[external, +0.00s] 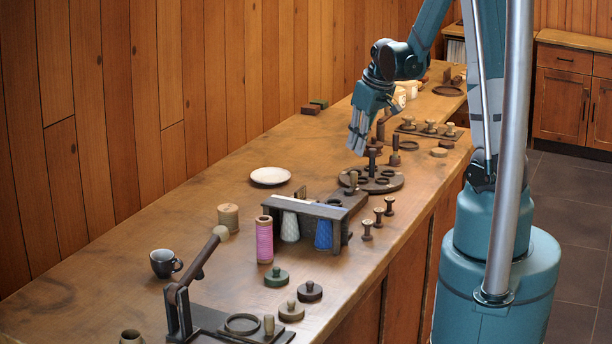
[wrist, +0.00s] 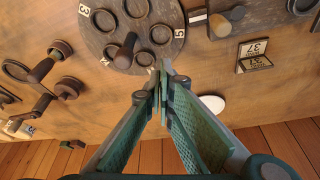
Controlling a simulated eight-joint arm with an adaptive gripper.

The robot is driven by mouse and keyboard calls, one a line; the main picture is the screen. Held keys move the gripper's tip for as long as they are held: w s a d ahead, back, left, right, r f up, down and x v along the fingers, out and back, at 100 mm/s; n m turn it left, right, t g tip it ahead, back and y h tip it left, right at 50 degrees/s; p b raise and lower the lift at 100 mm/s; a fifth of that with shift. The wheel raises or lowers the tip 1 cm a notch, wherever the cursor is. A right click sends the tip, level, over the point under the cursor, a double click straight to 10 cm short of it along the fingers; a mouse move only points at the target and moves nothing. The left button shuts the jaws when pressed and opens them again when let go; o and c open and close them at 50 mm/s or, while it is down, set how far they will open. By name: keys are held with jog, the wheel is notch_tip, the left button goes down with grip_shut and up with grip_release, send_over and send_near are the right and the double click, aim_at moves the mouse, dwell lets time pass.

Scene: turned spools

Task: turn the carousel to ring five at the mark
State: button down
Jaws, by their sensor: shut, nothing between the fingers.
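The carousel is a dark round disc (external: 390,186) with ring-shaped holes and an upright peg (external: 372,160), near the middle of the bench. In the wrist view the disc (wrist: 108,52) fills the top, with its peg (wrist: 125,50) foreshortened. A "3" label (wrist: 83,10) is at its left edge, and a "5" label (wrist: 180,33) is at its right edge. A small white mark (wrist: 197,16) sits just outside the disc, slightly above the "5". My gripper (external: 355,153) is shut and empty, at the wall-side edge of the disc; its tips (wrist: 162,68) also show in the wrist view.
A wooden knob (external: 352,180) stands by the disc. A spool rack (external: 306,208), pink spool (external: 264,240) and small pegs (external: 378,216) are nearer the camera. A white plate (external: 270,176) lies toward the wall. More peg fixtures (external: 430,130) stand beyond the carousel.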

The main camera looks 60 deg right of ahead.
aim_at(348, 179)
jog(key=shift+b+x, duration=0.35)
jog(key=shift+x, duration=3.65)
jog(key=shift+s+a+f+n+b, duration=0.1)
jog(key=shift+s+a+n+b, duration=0.25)
jog(key=shift+n+b, duration=0.3)
jog(key=shift+s+a, duration=0.2)
jog(key=shift+r, duration=0.25)
jog(key=d+p+v, duration=0.1)
jog(key=p+v, duration=0.3)
jog(key=v, duration=0.5)
jog(key=shift+s+a+r+p, duration=0.2)
jog(key=shift+r+p, duration=0.15)
jog(key=shift+p, duration=0.05)
jog(key=shift+a, duration=0.1)
